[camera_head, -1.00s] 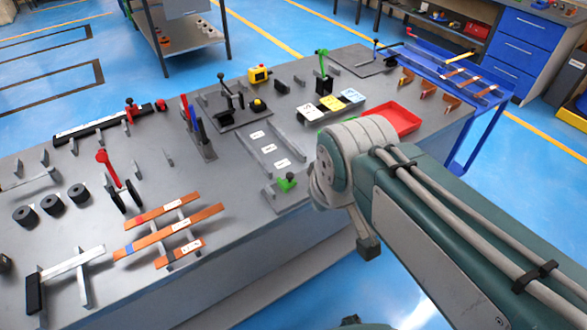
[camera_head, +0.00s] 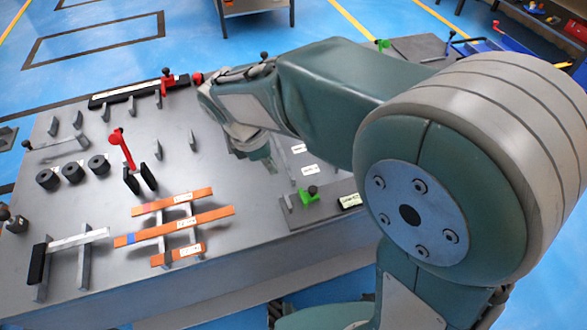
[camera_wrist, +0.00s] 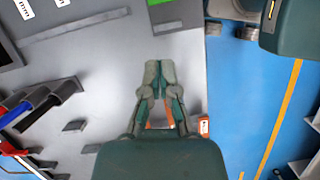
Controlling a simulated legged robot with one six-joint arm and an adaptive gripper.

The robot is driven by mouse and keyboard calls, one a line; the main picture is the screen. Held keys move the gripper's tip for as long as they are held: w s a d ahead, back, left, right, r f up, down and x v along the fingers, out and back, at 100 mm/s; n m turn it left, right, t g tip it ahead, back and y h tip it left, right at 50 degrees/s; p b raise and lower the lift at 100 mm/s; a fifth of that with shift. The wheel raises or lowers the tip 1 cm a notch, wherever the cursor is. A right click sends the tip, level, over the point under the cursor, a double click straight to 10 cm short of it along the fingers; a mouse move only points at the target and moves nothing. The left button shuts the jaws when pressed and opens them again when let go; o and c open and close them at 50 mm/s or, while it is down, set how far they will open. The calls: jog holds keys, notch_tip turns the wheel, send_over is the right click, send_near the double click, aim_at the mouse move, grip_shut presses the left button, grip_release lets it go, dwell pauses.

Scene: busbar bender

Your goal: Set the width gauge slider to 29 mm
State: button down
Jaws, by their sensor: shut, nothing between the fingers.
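A long black bar with a white scale strip (camera_head: 118,96) lies along the back left of the bench in the head view. A red slider with a black knob (camera_head: 167,82) sits near its right part. A small green piece with a black knob (camera_head: 311,194) sits on a grey plate at the front right. I cannot tell for sure which is the width gauge slider, and no scale reading is legible. My gripper (camera_wrist: 158,66) is shut and empty in the wrist view.
Orange bars (camera_head: 178,228) rest on supports at the bench front. A red lever (camera_head: 122,150) stands upright behind them, beside several dark rings (camera_head: 73,172). Blue and red handles (camera_wrist: 38,112) show at the wrist view's left. Blue floor (camera_wrist: 245,110) lies beyond the bench edge.

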send_near(308, 195)
jog(key=a+f, duration=0.2)
jog(key=f, duration=0.3)
jog(key=shift+s+a, duration=0.25)
jog(key=shift+a, duration=0.15)
jog(key=d, duration=0.3)
jog(key=shift+w+d+f, duration=0.2)
jog(key=shift+w+d, duration=0.05)
jog(key=shift+d, duration=0.15)
jog(key=shift+d+f, duration=0.1)
jog(key=shift+d, duration=0.4)
jog(key=shift+w+a, duration=0.1)
